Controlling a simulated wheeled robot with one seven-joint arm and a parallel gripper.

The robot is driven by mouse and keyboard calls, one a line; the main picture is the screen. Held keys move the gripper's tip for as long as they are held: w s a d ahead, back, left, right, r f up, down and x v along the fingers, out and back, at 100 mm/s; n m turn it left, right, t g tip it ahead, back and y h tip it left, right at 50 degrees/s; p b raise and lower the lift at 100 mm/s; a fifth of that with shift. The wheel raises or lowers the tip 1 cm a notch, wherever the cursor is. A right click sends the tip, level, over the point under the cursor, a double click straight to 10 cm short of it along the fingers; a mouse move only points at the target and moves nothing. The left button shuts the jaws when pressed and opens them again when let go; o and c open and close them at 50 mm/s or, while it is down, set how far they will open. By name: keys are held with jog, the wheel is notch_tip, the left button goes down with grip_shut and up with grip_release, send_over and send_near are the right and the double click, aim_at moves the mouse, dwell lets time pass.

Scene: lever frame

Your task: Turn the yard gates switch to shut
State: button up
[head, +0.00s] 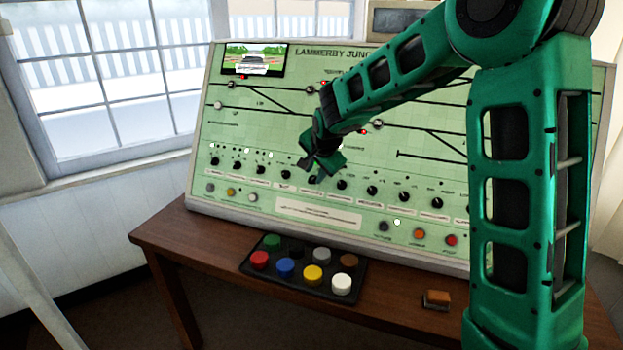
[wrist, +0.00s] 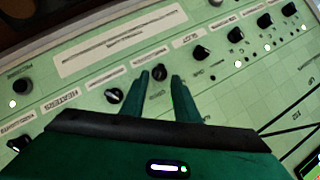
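The green control panel (head: 290,130) carries a row of black rotary knobs above small label plates. My gripper (head: 318,172) is at this row, near its middle, in the head view. In the wrist view my gripper (wrist: 160,78) has its two green fingers apart, with one black knob (wrist: 159,73) showing between the fingertips. Whether the fingers touch this knob I cannot tell. I cannot read which label says yard gates, so I cannot tell which knob is that switch. A small screen (head: 254,60) at the panel's top left shows a vehicle on a road.
Neighbouring knobs (wrist: 113,95) and (wrist: 201,52) stand close on both sides of my fingers. A black tray (head: 300,287) of coloured round caps lies on the wooden table (head: 200,250) below the panel. An orange-brown block (head: 436,299) lies farther right.

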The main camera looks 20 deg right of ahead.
aim_at(313, 178)
jog(key=shift+x, duration=1.55)
